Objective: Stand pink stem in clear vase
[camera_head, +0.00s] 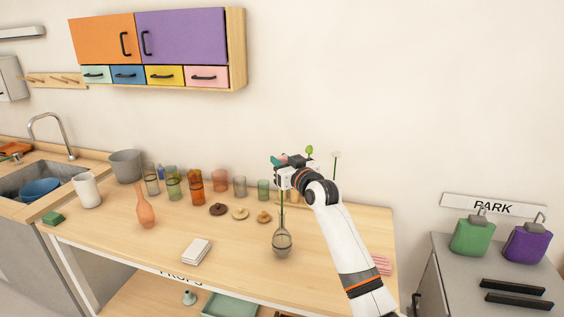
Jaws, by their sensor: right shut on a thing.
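The clear vase (282,243), a round-bodied glass with a narrow neck, stands upright on the wooden table. My right gripper (281,178) is above it, shut on a thin green stem (282,207) taken to be the pink stem. The stem hangs nearly upright and its lower part lines up with the vase neck; I cannot tell how deep it is inside. The gripper and wrist largely hide the flower head. My left gripper is not in view.
An orange vase (146,210), a white block (196,251) and several coloured glasses (196,186) stand left on the table (240,275). A green bud (309,151) and a white flower (336,156) rise behind my right arm. Green and purple containers (473,236) stand at the right.

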